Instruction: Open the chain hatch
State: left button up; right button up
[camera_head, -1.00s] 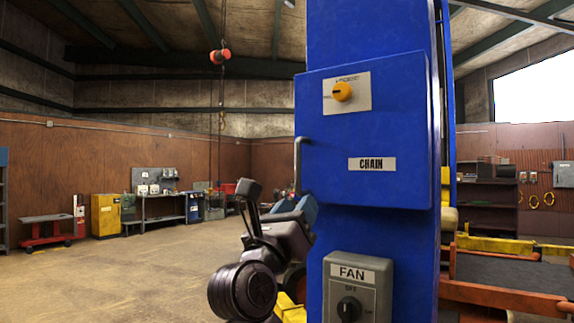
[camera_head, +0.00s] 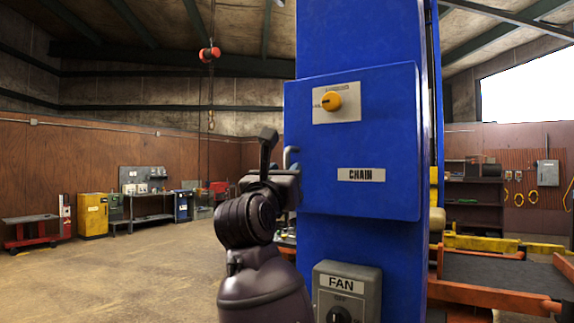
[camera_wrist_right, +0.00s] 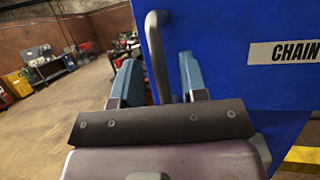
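The blue chain hatch (camera_head: 352,130) is a box-like door on a blue post, labelled CHAIN, and it looks closed. A yellow knob (camera_head: 331,101) sits on its upper part. A grey bar handle (camera_head: 289,152) is on its left edge; it also shows in the right wrist view (camera_wrist_right: 156,50). My right gripper (camera_wrist_right: 159,68) is open, with its blue fingers on either side of the handle in that view. I cannot tell whether they touch it. In the head view my right wrist stands left of the hatch and hides the handle's lower end. My left gripper is not in view.
A grey FAN switch box (camera_head: 346,292) is on the post below the hatch. A red hook block (camera_head: 210,54) hangs at the back left. A yellow cabinet (camera_head: 93,215) and benches stand along the far wall. The floor to the left is clear.

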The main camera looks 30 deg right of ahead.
jog(key=shift+x, duration=1)
grip_shut()
